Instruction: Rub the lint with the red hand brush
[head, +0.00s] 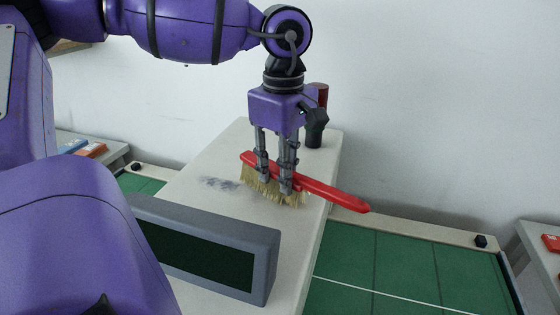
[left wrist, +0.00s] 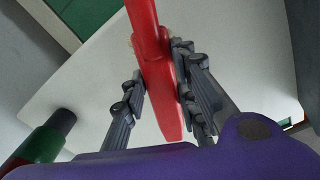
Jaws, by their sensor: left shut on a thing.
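The red hand brush (head: 333,194) has pale bristles and a long red handle that points to the right in the head view. My left gripper (head: 275,186) is shut on the brush, with fingers on both sides of its red back. The bristles are down at the pale table top (head: 240,147); I cannot tell whether they touch it. The lint (head: 219,184) is a grey smudge on the table just left of the bristles. In the left wrist view the red brush (left wrist: 158,75) lies between the fingers (left wrist: 158,103). My right gripper is not in view.
A grey box with a dark screen (head: 205,250) stands at the table's near side. A dark cylinder with a red top (head: 316,97) stands behind the gripper. A green surface with white lines (head: 400,268) lies lower, to the right.

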